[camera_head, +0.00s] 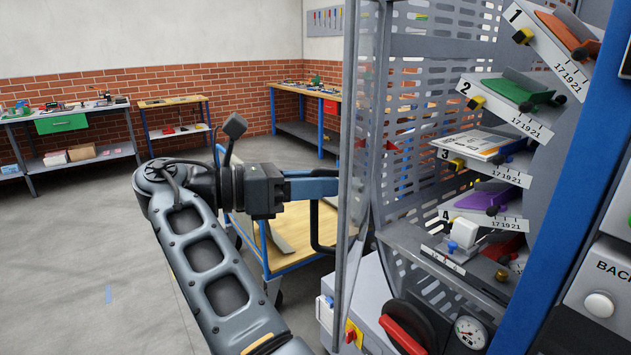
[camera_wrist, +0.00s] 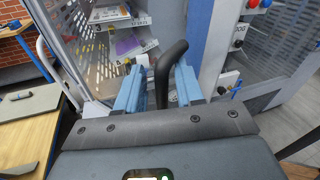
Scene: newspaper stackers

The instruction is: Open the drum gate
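The drum gate (camera_head: 362,130) is a tall, clear panel in a grey frame, seen nearly edge-on in the head view. I cannot tell whether it stands ajar. Its dark curved handle (camera_wrist: 172,60) shows in the wrist view, and a black bar, likely this handle (camera_head: 316,228), shows left of the gate in the head view. My gripper (camera_wrist: 158,80) has its two blue fingers apart, one on each side of the handle, with narrow gaps visible. In the head view my gripper (camera_head: 330,187) reaches right to the gate's edge; its fingertips are partly hidden.
Numbered sloping trays (camera_head: 485,145) sit inside the drum housing, beside a blue post (camera_head: 575,200). A wooden-topped cart (camera_head: 262,245) stands close below my arm. A red-handled switch (camera_head: 400,335) and gauge are low in front. Floor at left is clear.

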